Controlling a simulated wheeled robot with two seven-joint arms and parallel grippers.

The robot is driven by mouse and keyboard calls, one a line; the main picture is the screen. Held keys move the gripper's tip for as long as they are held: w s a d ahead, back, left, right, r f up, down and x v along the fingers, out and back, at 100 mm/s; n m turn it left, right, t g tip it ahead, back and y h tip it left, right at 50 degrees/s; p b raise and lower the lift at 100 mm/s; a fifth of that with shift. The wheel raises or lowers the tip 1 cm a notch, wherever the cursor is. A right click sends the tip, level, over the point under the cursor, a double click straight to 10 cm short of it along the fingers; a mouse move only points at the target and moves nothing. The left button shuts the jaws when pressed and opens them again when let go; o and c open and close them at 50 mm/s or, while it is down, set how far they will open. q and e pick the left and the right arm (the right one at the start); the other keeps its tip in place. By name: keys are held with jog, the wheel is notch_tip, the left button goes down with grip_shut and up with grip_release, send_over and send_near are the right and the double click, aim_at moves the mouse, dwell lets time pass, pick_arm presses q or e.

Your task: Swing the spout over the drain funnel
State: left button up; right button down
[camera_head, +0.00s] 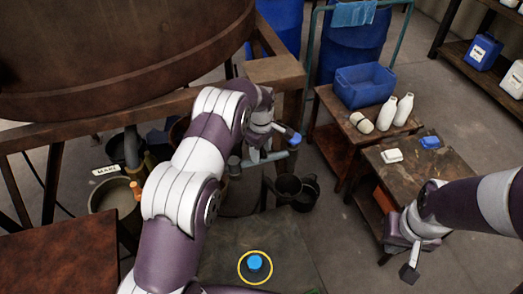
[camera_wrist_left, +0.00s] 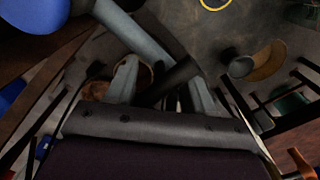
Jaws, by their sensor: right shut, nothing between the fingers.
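A grey-blue pipe (camera_head: 274,156), which looks like the spout, runs roughly level beside my left gripper, and it also crosses the left wrist view (camera_wrist_left: 133,35). A blue-tipped part (camera_head: 291,136) sits just above its right end. My left gripper (camera_head: 262,146) is at the pipe; its fingers stand apart in the left wrist view (camera_wrist_left: 163,88), with a dark bar crossing between them. I cannot tell whether they touch it. Dark round vessels (camera_head: 288,187) stand below the pipe's right end; I cannot tell whether one is the drain funnel. My right gripper (camera_head: 407,264) is shut and empty at the right.
A large brown vat (camera_head: 120,50) rests on a timber frame at the upper left. A pale-rimmed bucket (camera_head: 103,188) stands beneath it. A blue cap inside a yellow ring (camera_head: 242,278) lies at the front. Low tables at right hold a blue crate (camera_head: 362,86) and white bottles (camera_head: 402,110).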

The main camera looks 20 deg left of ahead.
pick_arm(q)
jog(key=shift+o, duration=0.2)
jog(key=shift+w+a, duration=0.1)
jog(key=shift+a, duration=0.05)
notch_tip(320, 180, up, 7)
jog(key=shift+f+p, duration=0.15)
jog(key=shift+p, duration=0.6)
notch_tip(320, 180, up, 6)
jog(key=p, duration=0.5)
jog(key=shift+f, duration=0.1)
